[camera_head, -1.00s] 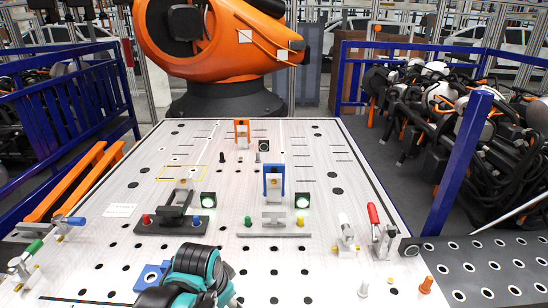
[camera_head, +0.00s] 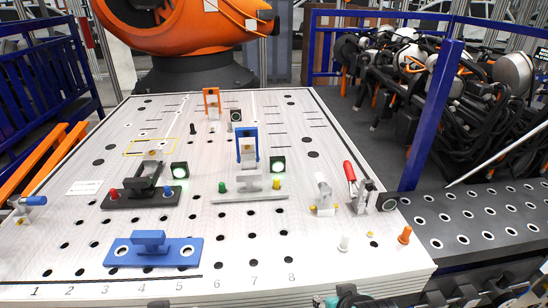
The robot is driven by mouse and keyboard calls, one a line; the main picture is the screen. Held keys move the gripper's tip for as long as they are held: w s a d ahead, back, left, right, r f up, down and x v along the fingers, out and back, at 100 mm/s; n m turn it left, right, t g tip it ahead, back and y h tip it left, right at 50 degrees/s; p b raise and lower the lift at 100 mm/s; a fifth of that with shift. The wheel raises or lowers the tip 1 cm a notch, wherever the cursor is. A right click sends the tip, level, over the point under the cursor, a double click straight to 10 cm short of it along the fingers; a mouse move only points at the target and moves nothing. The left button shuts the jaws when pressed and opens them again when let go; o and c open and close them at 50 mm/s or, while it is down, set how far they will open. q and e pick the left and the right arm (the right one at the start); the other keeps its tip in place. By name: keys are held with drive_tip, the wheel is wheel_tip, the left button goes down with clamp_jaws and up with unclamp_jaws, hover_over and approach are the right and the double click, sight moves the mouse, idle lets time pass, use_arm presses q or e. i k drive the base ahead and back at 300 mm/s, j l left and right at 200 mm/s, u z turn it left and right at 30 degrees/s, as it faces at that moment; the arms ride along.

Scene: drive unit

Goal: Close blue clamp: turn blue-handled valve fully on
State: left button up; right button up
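The blue-handled clamp (camera_head: 33,201) sits at the far left edge of the table in the head view. Its blue handle lies roughly level and points right, and its metal body is at the picture's left border. The view does not show clearly whether it is closed. No fingers of either gripper are visible. A small teal and black part, likely of my arm, shows at the bottom edge, far to the right of the clamp.
The white table (camera_head: 330,255) has holes. A blue block (camera_head: 150,249) lies at the front left, with black (camera_head: 143,198) and grey (camera_head: 250,193) fixtures behind. A red-handled clamp (camera_head: 351,178) and an orange peg (camera_head: 405,236) are at right. Orange bars (camera_head: 40,155) flank the left side.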

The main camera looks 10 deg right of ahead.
sight(19, 202)
drive_tip(key=u, duration=1.55)
drive_tip(key=i+j+u, duration=0.5)
drive_tip(key=i+u, duration=0.2)
drive_tip(key=i, duration=0.1)
